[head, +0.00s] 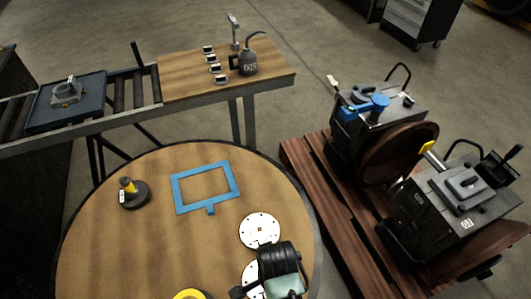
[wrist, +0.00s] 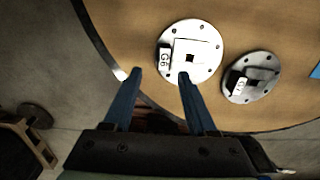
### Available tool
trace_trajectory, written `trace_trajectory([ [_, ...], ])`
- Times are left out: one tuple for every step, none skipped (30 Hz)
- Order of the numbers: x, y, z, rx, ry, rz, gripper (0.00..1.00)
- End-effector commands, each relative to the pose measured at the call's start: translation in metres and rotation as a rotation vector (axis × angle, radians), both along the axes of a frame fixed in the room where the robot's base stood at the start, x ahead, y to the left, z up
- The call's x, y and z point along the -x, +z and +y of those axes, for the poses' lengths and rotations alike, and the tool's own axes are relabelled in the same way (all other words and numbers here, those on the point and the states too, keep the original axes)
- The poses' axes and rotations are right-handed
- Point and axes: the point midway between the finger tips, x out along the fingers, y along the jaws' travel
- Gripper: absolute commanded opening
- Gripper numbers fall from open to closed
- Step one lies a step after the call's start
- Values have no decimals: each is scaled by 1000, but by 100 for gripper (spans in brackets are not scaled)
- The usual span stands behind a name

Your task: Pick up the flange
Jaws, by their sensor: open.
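Two round white flanges with bolt holes and a square centre lie flat on the round wooden table. In the head view, one flange (head: 259,231) is in full view and another (head: 250,271) is partly hidden by my arm. My gripper (wrist: 159,75) is open and empty. Its right fingertip overlaps the lower edge of the nearer flange in the picture; contact cannot be told.
A blue square frame (head: 178,196) and a black round-based item (head: 134,195) with a yellow part lie on the round table (head: 110,250). A yellow ring shows at the front. Machines stand on a wooden pallet (head: 313,178) at right. A bench (head: 180,85) and roller conveyor stand behind.

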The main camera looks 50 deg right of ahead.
Motion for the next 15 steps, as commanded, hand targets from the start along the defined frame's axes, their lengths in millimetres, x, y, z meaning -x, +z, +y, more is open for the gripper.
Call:
trace_trajectory([
  [0, -4, 0, 0, 0, 0, 57],
  [0, -6, 0, 0, 0, 0, 57],
  [0, -7, 0, 1, 1, -1, 57],
  [-1, -9, 0, 1, 1, -1, 57],
  [-1, -10, 0, 1, 1, -1, 57],
  [-2, -14, 0, 1, 1, -1, 57],
  [-2, -17, 0, 0, 1, 0, 57],
  [-3, -21, 0, -1, 1, 1, 57],
  [-5, -26, 0, 0, 2, 0, 57],
  [-6, -31, 0, 0, 2, 0, 57],
  [-7, -35, 0, 0, 2, 0, 57],
  [-8, -40, 0, 0, 2, 0, 57],
  [-7, -45, 0, 0, 2, 0, 57],
  [-7, -49, 0, 0, 1, 0, 57],
  [-7, -53, 0, 1, 1, -1, 57],
])
